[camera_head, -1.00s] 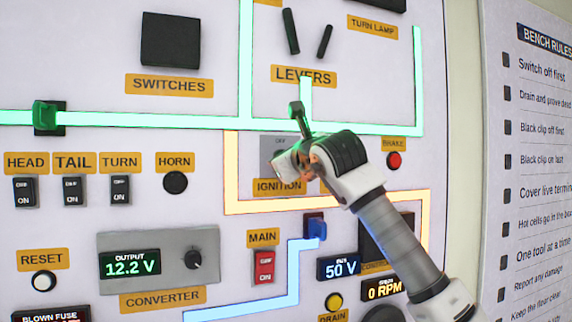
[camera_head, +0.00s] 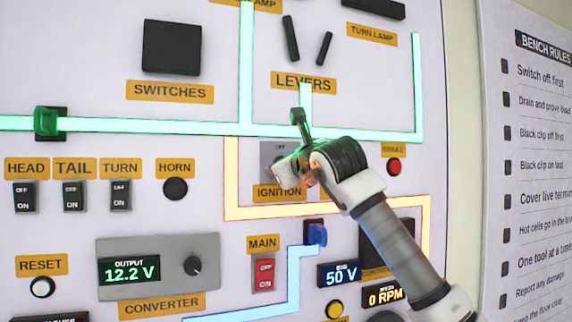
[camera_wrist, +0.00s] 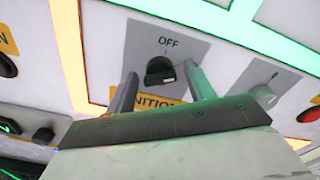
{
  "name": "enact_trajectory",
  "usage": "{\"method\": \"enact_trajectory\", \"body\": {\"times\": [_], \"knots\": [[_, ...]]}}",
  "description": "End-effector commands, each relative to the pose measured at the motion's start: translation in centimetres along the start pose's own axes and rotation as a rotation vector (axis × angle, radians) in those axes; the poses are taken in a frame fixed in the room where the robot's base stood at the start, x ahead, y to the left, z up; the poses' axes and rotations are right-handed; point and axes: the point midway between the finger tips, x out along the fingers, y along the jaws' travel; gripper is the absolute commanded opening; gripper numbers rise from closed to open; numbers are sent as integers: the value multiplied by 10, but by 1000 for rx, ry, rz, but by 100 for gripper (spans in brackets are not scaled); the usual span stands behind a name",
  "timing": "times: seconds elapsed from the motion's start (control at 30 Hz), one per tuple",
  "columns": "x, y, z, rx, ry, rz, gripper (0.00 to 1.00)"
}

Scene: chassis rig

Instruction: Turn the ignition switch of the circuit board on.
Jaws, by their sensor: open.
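The ignition switch is a dark rotary knob (camera_wrist: 160,71) on a grey plate (camera_wrist: 200,50), with "OFF" printed above it in the wrist view. A light mark on the knob points to the right. The yellow "IGNITION" label (camera_head: 279,193) shows below the plate in the head view. My gripper (camera_wrist: 160,90) is open in the wrist view, one finger on each side of the knob. Whether the fingers touch it I cannot tell. In the head view my gripper and wrist cover the knob and most of the plate.
A second grey plate with a light knob (camera_wrist: 263,96) and a red button (camera_head: 393,166) lie to the right.

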Motion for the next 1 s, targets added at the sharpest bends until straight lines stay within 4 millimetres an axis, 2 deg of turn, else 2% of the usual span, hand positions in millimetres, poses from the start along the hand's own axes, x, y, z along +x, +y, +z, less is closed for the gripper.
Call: {"method": "enact_trajectory", "body": {"times": [0.17, 0.6, 0.8, 1.0], "knots": [[-17, 0, -2, -2, -1, -2, 53], [-112, 0, -2, -1, 0, -4, 53], [-134, 0, -1, 0, 1, -1, 53], [-138, 0, 0, 0, 0, 0, 53]]}}
